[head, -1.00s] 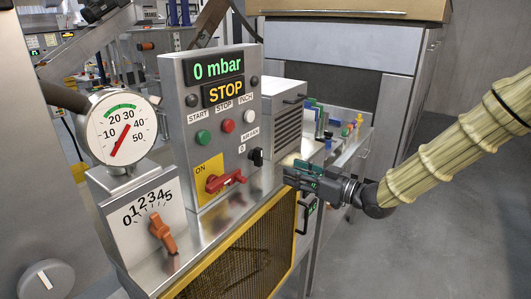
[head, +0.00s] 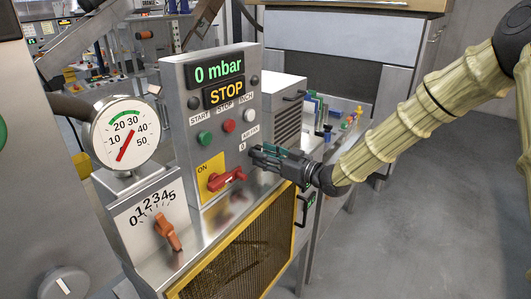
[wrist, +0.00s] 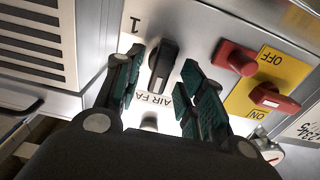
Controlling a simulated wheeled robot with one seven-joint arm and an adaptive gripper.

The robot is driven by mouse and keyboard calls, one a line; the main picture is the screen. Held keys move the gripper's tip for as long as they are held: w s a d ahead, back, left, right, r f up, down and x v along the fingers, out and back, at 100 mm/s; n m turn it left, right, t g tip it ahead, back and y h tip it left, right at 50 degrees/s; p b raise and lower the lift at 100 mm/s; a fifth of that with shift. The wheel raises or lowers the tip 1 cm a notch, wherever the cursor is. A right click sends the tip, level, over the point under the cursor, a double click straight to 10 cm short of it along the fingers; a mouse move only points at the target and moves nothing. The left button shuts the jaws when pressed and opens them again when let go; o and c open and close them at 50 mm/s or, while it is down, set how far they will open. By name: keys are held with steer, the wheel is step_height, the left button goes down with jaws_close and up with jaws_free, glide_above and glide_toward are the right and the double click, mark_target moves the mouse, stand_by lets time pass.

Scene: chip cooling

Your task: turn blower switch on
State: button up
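The blower switch is a black knob (wrist: 162,66) beside a white "AIR FA..." label (wrist: 178,101) on the grey control panel (head: 178,110). In the wrist view it lies between my two fingers, with a visible gap on the right side and the "1" mark above it. In the head view my gripper (head: 256,153) hides the knob; the "0" mark shows just left of the fingertips. My gripper is open, and its green-padded fingers (wrist: 163,62) straddle the knob. I cannot tell whether the left finger touches it. The display (head: 219,81) reads "0 mbar" and "STOP".
A red ON/OFF switch (head: 226,179) sits just below left of my gripper. Start, stop and inch buttons (head: 228,126) are above. A pressure gauge (head: 124,137) and orange dial (head: 167,234) stand left. A yellow-framed mesh guard (head: 245,246) lies below. The floor at right is clear.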

steer(key=shift+c, duration=0.4)
jaws_close()
steer(key=m, duration=0.4)
steer(key=shift+w+m, duration=0.15)
steer(key=shift+m, duration=0.25)
steer(key=m, duration=0.3)
steer(key=shift+d+m, duration=0.1)
steer(key=shift+m, duration=0.2)
steer(key=m, duration=0.4)
steer(key=shift+w+f+m+p, duration=0.1)
steer(key=shift+f+m+p, duration=0.1)
steer(key=shift+m+p, duration=0.15)
steer(key=shift+f+m, duration=0.15)
steer(key=shift+m, duration=2.3)
